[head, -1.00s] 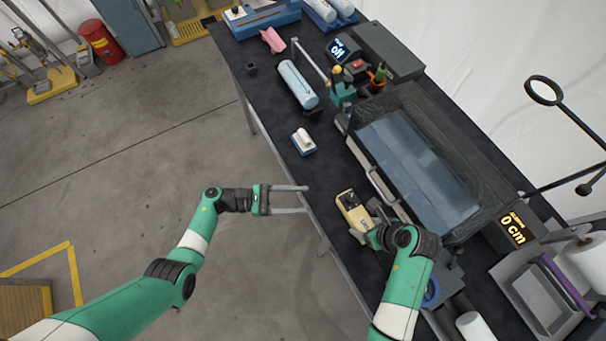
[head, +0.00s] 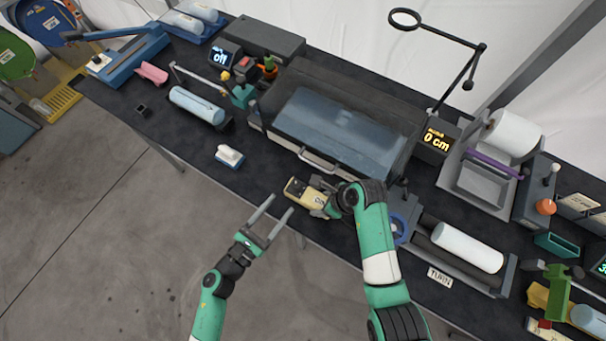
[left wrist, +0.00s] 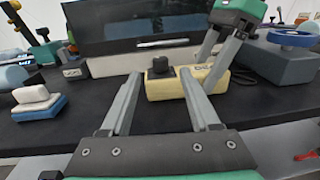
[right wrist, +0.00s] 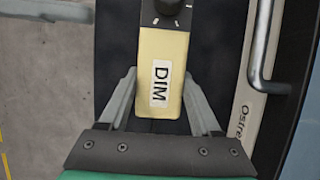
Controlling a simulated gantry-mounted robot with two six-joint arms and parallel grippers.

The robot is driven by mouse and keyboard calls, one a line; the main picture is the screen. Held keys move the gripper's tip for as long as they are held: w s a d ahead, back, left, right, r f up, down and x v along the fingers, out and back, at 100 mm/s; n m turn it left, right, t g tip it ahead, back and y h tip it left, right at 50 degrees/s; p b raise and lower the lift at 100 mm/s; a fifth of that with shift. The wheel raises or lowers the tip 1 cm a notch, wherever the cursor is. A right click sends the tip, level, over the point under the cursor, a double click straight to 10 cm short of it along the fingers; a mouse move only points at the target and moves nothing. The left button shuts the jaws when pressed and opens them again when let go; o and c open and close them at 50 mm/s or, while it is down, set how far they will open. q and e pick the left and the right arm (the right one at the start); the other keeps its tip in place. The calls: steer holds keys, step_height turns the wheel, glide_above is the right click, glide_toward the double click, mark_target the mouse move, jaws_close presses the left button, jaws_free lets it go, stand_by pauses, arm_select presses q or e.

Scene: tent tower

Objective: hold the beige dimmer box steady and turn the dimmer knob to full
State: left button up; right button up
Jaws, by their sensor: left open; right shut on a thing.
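The beige dimmer box (head: 305,194) lies on the dark bench top near its front edge, below the clear-lidded tank. Its black dimmer knob (left wrist: 160,68) stands up at one end; in the right wrist view the knob (right wrist: 170,10) is cut by the top edge. My right gripper (right wrist: 161,85) is shut on the box around its end with the DIM label. My left gripper (head: 281,204) is open and empty at the bench's front edge, pointing toward the box. In the left wrist view the knob shows between and beyond its fingers, apart from them.
The tank (head: 335,130) with its front handle stands just behind the box. A blue-and-white block (head: 229,156) lies to the left. A white roller (head: 467,247) and a blue ring (head: 398,228) are to the right. Bench between block and box is clear.

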mark_target(298, 183)
arm_select(q)
steer(key=x, duration=1.2)
steer(key=shift+a, duration=0.1)
jaws_close()
